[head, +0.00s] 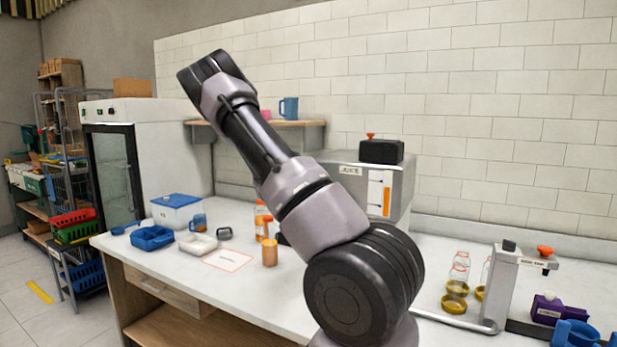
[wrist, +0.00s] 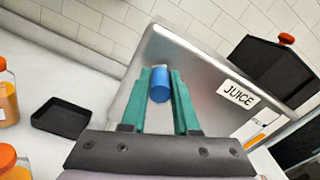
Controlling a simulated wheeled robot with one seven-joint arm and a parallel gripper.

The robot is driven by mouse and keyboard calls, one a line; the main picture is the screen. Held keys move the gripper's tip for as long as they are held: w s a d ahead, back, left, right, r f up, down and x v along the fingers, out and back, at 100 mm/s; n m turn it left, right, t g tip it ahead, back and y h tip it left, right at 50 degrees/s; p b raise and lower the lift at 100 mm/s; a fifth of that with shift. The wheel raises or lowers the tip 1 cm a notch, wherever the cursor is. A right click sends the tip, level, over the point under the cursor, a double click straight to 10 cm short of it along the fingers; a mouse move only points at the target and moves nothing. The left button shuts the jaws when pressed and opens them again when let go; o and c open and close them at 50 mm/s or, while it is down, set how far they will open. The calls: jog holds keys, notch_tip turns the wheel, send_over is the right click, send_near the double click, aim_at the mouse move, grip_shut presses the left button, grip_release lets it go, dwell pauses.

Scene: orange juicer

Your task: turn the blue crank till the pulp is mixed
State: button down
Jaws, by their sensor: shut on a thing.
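The juicer (head: 349,172) is a grey metal box on the counter against the tiled wall, with a JUICE label, an orange level strip and a black top box (head: 381,151) with a red knob. In the wrist view its metal side (wrist: 205,85) fills the middle, tilted in the picture. My gripper (wrist: 160,74) has two green fingers, shut on the blue crank (wrist: 159,88), whose rounded handle shows between them. The rest of the crank is hidden by the fingers. In the head view my arm hides the gripper and the crank. The pulp itself is not visible.
A black tray (wrist: 62,118) and orange-capped juice bottles (wrist: 8,100) stand left of the juicer. The counter holds a blue basket (head: 151,238), a white tray (head: 197,245) and an orange bottle (head: 270,252). Glass jars (head: 457,275) and a press stand (head: 497,285) are at right.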

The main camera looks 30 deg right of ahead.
jog(key=shift+a+f, duration=0.1)
jog(key=shift+f, duration=0.05)
jog(key=c, duration=0.7)
grip_release()
jog(key=shift+w, duration=0.1)
jog(key=v, duration=1)
jog(key=shift+s+a, duration=0.25)
jog(key=shift+a, duration=0.05)
